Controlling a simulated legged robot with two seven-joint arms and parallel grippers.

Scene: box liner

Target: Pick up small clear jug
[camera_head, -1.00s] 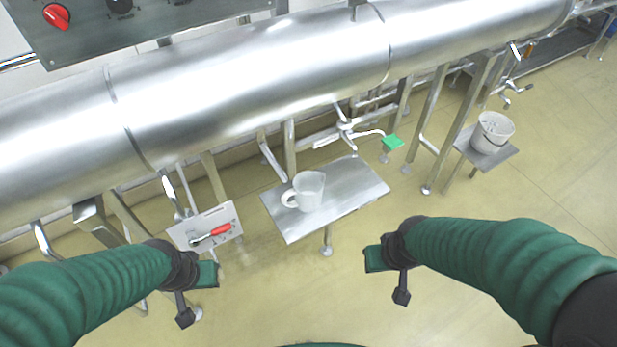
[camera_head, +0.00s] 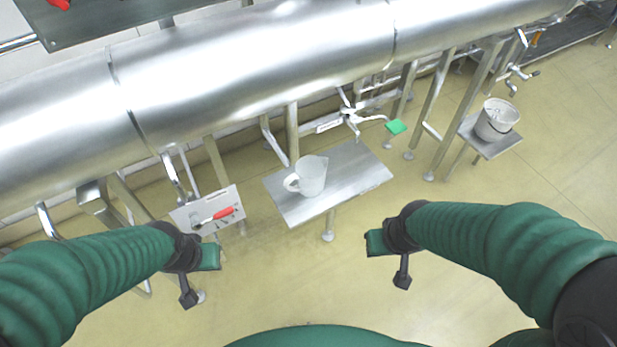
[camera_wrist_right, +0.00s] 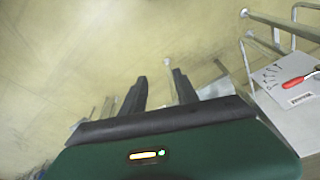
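A small clear jug (camera_head: 311,176), whitish with a handle on its left side, stands upright on a small metal shelf table (camera_head: 350,178) in the middle of the head view. My left gripper (camera_head: 187,299) is in the air to the lower left of the jug, apart from it. My right gripper (camera_head: 402,283) is to the lower right, also apart from the jug. The right wrist view shows its two dark fingers (camera_wrist_right: 159,80) spread, with nothing between them. The left gripper's fingers are too small to judge. The jug is not visible in the right wrist view.
A large steel pipe (camera_head: 250,70) runs above and behind the table. A panel with a red handle (camera_head: 218,216) is left of the table. A white bucket (camera_head: 497,119) stands on a small stand to the right. A tap with a green tag (camera_head: 397,127) is behind the table.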

